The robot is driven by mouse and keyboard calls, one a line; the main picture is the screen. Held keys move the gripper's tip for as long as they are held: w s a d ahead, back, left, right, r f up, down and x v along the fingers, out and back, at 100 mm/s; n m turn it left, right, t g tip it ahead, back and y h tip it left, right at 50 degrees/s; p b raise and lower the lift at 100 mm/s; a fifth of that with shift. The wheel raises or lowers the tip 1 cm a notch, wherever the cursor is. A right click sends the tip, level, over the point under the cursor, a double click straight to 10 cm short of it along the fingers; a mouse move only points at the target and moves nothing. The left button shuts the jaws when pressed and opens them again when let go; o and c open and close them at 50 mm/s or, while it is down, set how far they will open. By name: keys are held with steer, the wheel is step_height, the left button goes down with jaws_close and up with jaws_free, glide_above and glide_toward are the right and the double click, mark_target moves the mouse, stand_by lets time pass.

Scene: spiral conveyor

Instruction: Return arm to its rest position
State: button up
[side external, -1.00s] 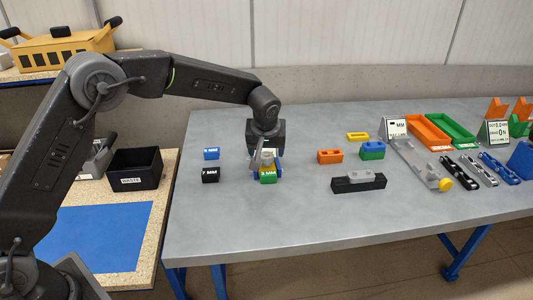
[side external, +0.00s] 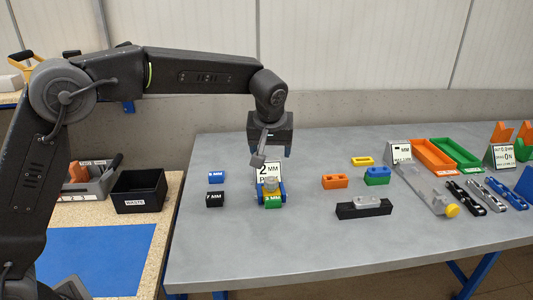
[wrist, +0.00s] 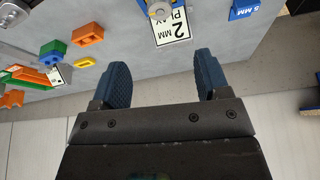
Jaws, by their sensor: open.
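My gripper (side external: 270,152) hangs above the grey table, pointing down, with its jaws apart and nothing between them. In the wrist view the two blue fingertips (wrist: 163,70) are spread over bare table near its edge. Below the gripper in the side view stands a white "2 MM" card (side external: 269,171). In front of the card is a small stack with a grey piece (side external: 271,184), yellow and blue parts, and a green "3 MM" block (side external: 273,202). The gripper is clear of the stack. The card also shows in the wrist view (wrist: 172,32).
Blue (side external: 216,177) and black (side external: 215,200) labelled blocks lie left of the stack. Orange (side external: 334,182) and blue-green (side external: 377,176) blocks and a black holder (side external: 363,208) lie to the right. A black waste bin (side external: 139,191) stands on the left bench. The air above the table is free.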

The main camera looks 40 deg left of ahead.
steer(key=s+a+r+m+h, duration=0.15)
steer(key=s+r, duration=0.25)
steer(key=s, duration=0.4)
steer(key=s+a+r+m, duration=0.2)
steer(key=s+a+r, duration=0.1)
steer(key=s, duration=0.4)
steer(key=s+f+m+t, duration=0.1)
steer(key=s+f, duration=0.1)
steer(key=s, duration=0.7)
steer(key=s+a+f+m+t+h, duration=0.1)
steer(key=s+f+m, duration=0.1)
steer(key=s, duration=0.6)
steer(key=shift+s+f, duration=0.3)
steer(key=shift+s, duration=0.1)
